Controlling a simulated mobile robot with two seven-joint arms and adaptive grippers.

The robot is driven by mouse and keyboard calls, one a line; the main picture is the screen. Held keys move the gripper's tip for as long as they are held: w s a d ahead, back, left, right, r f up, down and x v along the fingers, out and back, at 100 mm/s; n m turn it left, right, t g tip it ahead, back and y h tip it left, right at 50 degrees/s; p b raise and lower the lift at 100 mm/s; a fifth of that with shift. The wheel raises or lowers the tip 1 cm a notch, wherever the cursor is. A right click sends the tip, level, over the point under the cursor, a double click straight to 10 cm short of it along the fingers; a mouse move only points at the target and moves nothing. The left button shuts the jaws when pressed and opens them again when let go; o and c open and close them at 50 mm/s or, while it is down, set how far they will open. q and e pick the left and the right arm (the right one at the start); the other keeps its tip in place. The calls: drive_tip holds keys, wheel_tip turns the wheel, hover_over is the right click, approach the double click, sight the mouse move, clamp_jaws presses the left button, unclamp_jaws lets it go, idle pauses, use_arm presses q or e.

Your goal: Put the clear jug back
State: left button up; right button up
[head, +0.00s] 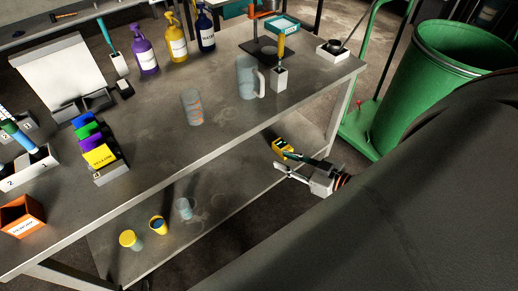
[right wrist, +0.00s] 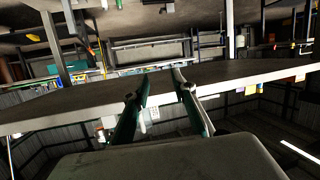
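The clear jug (head: 246,79), with a handle on its right side, stands upright on the grey workbench (head: 155,150), near its right end. A clear beaker with orange marks (head: 192,107) stands to its left. My right gripper (head: 284,165) is beyond the front edge of the bench, apart from the jug, with its fingers pointing left. In the right wrist view its two fingers (right wrist: 162,84) are spread with nothing between them, and the bench edge runs behind them. My left gripper is not in view.
A small white holder with a yellow-handled tool (head: 280,78) stands right of the jug. A yellow item (head: 282,146) shows near my right fingertips. Cups (head: 183,208) stand on the lower shelf. A green bin (head: 440,75) is at right.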

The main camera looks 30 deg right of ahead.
drive_tip(key=s+a+f+g+h, duration=0.1)
drive_tip(key=s+a+f, duration=0.2)
drive_tip(key=a+f, duration=0.3)
drive_tip(key=s+a+f+g, duration=0.2)
drive_tip(key=a+f, duration=0.3)
drive_tip(key=a, duration=0.4)
drive_tip(key=shift+s+a+f+h, duration=0.2)
drive_tip(key=shift+s+f+h, duration=0.2)
